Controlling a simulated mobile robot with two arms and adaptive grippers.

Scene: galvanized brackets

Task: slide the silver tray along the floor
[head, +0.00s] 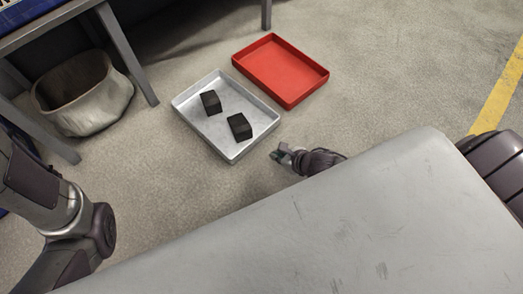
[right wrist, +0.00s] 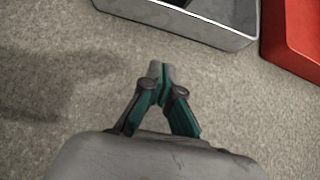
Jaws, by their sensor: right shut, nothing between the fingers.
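The silver tray (head: 190,119) lies flat on the floor in the head view, with two dark blocks in it, one block (head: 210,102) toward its upper left and one block (head: 239,126) toward its right. My right gripper (head: 277,154) is low over the floor, just off the tray's lower right edge and apart from it. In the right wrist view its fingertips (right wrist: 161,70) are together and empty, and the tray's near wall (right wrist: 180,20) is ahead of them. My left arm shows at the left of the head view, but its gripper is out of sight.
A red tray (head: 280,70) lies on the floor just right of the silver one; its side (right wrist: 292,35) shows at the right wrist view's edge. A whitish basket (head: 98,115) stands by a table leg (head: 128,55) at left. Bare floor lies below the silver tray.

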